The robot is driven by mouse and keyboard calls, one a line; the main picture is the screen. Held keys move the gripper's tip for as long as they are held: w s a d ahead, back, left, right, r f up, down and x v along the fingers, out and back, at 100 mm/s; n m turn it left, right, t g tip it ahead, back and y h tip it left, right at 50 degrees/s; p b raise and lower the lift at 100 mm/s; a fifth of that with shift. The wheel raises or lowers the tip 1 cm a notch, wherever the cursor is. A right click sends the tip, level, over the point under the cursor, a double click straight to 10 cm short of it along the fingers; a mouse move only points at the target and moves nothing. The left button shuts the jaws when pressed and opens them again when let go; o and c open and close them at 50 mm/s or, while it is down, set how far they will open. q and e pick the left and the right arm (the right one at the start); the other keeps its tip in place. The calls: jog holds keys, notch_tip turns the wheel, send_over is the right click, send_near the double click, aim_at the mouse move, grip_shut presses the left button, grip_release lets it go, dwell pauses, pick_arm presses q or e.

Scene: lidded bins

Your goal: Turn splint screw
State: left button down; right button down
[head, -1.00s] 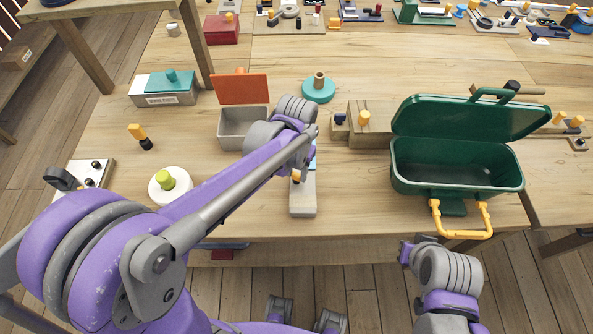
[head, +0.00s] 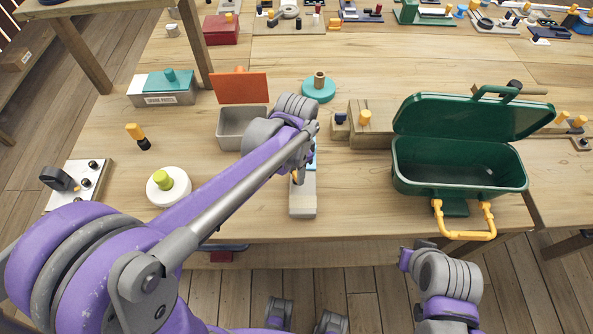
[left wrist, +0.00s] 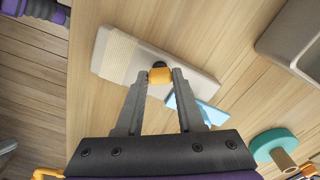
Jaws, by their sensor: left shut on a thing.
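The splint is a pale grey board (head: 303,203) lying at the front middle of the table; it also shows in the left wrist view (left wrist: 120,52), with a ribbed beige band at one end. Its screw has an orange-yellow handle (left wrist: 160,76) with a black end. My left gripper (left wrist: 160,74) is shut on this handle, one finger on each side. A light blue flat part (left wrist: 198,110) shows beside the board. In the head view my left arm hides most of the screw. My right gripper (head: 405,259) hangs off the table's front edge; its finger state is unclear.
A green box (head: 458,191) with its lid up and a yellow handle stands at right. A grey bin (head: 230,130) with an orange lid raised stands behind my left arm. A white round jar (head: 165,190) and a wooden block (head: 372,130) are nearby. Table right of the splint is clear.

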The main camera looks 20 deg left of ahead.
dwell(0.4)
pick_arm(q)
jog(key=c, duration=0.5)
grip_release()
notch_tip(320, 180, up, 11)
jog(key=shift+f+p, duration=0.1)
jog(key=shift+p, duration=0.3)
jog(key=shift+s, duration=0.1)
jog(key=s+a+f+n+t, duration=0.1)
jog(key=s+a+f+n, duration=0.1)
jog(key=s+n, duration=0.1)
jog(key=s+a+f+n+t, duration=0.2)
jog(key=s+f+n, duration=0.1)
jog(key=s, duration=0.3)
jog(key=s+a+f+n+t, duration=0.2)
jog(key=s+n, duration=0.1)
jog(key=s, duration=0.2)
jog(key=shift+a+f, duration=0.3)
jog(key=shift+f, duration=0.1)
